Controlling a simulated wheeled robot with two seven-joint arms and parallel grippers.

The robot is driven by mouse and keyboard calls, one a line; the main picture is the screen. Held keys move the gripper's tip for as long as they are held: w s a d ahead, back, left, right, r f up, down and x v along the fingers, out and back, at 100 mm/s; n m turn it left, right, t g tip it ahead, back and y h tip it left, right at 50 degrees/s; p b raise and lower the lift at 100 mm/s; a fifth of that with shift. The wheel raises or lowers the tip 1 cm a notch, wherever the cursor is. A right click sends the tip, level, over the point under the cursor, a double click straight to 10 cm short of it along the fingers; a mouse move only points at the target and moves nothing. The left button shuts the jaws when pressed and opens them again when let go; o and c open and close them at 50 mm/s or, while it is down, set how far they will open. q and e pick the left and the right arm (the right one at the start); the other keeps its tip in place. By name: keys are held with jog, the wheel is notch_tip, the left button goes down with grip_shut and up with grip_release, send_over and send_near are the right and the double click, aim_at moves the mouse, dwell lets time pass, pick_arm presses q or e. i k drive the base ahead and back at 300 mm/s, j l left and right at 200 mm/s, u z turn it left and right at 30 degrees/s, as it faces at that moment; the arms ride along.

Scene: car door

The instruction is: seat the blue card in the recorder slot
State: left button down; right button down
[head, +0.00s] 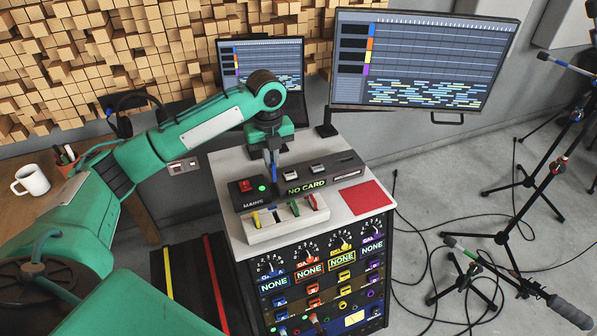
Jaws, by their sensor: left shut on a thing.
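My left gripper (272,158) points down over the dark recorder (345,172) on the white cabinet top. It is shut on a narrow blue piece that looks like the blue card (274,173); the fingers hide most of it. Its lower end is close to the recorder's front, left of the "NO CARD" display (306,187); I cannot tell whether it touches. The recorder slot cannot be made out. My right gripper is not in view.
A white card rack (285,232) with several coloured pieces stands in front of the recorder. A red switch (246,185) and green lamp (262,188) are left of the display. A red mat (366,197) lies at right. A large monitor (425,60) stands behind.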

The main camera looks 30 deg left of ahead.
aim_at(346, 165)
jog(key=i+l, duration=0.75)
